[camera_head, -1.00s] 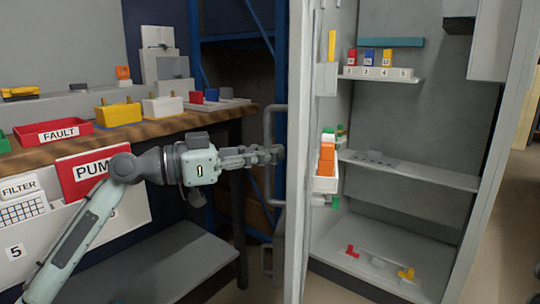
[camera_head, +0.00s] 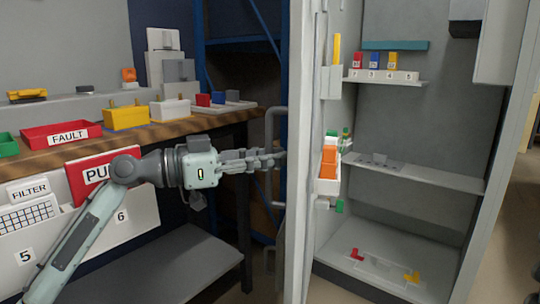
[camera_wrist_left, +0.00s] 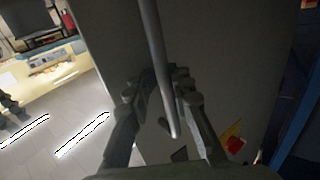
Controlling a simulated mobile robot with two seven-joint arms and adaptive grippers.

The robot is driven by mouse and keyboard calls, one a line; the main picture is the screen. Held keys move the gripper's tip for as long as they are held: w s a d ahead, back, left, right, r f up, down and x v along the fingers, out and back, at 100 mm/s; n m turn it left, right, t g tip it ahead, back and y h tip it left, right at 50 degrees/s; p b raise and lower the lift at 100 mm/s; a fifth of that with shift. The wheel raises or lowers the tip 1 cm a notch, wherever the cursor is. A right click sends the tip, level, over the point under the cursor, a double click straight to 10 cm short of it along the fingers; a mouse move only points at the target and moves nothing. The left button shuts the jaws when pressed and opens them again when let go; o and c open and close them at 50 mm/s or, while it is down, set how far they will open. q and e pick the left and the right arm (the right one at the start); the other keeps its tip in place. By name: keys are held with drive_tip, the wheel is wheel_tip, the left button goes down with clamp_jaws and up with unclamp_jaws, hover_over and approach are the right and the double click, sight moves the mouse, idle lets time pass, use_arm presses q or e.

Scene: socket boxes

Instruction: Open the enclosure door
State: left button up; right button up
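The enclosure door (camera_head: 299,120) stands wide open, seen nearly edge-on in the head view. Its long grey bar handle (camera_head: 269,150) is on the outer face, at the left. My left gripper (camera_head: 278,160) is at the handle. In the left wrist view the handle (camera_wrist_left: 154,45) runs between the fingers of my left gripper (camera_wrist_left: 164,85), with a finger close against each side. The finger contact is dark and partly hidden. My right gripper is in neither view.
The open cabinet holds a shelf (camera_head: 430,173) and small coloured parts. A workbench (camera_head: 190,128) with a red FAULT tray (camera_head: 60,135) and coloured blocks is at left, behind my left arm. Blue rack posts (camera_head: 197,45) stand behind the door.

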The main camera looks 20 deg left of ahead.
use_arm(q)
drive_tip(key=shift+o, duration=1)
drive_tip(key=shift+a, duration=0.1)
drive_tip(key=shift+w, duration=0.1)
drive_tip(key=shift+a, duration=0.15)
drive_tip(key=v, duration=0.7)
drive_tip(key=shift+c, duration=0.2)
